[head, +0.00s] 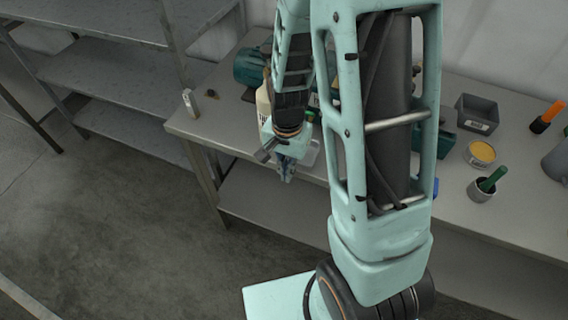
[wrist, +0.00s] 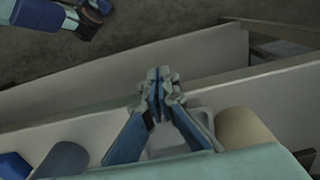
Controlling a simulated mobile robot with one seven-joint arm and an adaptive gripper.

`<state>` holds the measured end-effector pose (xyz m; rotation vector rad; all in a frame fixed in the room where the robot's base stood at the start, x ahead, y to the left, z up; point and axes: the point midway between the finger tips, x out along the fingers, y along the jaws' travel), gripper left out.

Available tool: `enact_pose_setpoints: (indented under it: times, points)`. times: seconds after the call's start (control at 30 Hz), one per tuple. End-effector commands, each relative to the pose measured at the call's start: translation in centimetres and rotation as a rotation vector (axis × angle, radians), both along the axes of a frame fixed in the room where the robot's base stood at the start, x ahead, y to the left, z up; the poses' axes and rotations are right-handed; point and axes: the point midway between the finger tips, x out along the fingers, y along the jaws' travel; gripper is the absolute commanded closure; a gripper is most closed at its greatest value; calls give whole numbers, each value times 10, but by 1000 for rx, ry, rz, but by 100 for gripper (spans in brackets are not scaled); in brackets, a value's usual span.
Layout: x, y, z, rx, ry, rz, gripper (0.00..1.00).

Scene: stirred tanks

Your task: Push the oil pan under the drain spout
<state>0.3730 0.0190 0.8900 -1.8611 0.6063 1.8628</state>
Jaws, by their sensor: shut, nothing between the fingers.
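My gripper (head: 286,172) hangs at the front edge of the workbench in the head view, fingers pointing down. In the wrist view its fingertips (wrist: 160,88) meet, with nothing between them. A pale, shallow tray-like thing (head: 314,153), perhaps the oil pan, lies on the bench just right of my gripper, partly hidden by my arm. A pale rim-like shape (wrist: 168,141) also shows between and behind the fingers in the wrist view. I cannot tell whether the gripper touches it. I cannot make out the drain spout; my arm hides much of the bench's middle.
On the workbench (head: 215,122) stand a teal motor-like unit (head: 249,67), a cream container (head: 263,106), a grey bin (head: 476,113), a yellow-topped tin (head: 480,154) and a cup with a green handle (head: 483,189). Metal shelving (head: 110,75) stands left. The floor in front is clear.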

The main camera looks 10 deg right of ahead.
Motion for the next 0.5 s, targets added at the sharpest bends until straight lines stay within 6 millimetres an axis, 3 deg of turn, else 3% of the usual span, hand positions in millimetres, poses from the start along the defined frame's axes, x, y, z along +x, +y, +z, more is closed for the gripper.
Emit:
enact_pose_setpoints:
  times: [0.2, 0.5]
  points:
    - [20, -14, 2, 0, -1, -1, 100]
    - [23, -17, 2, 0, -1, 0, 100]
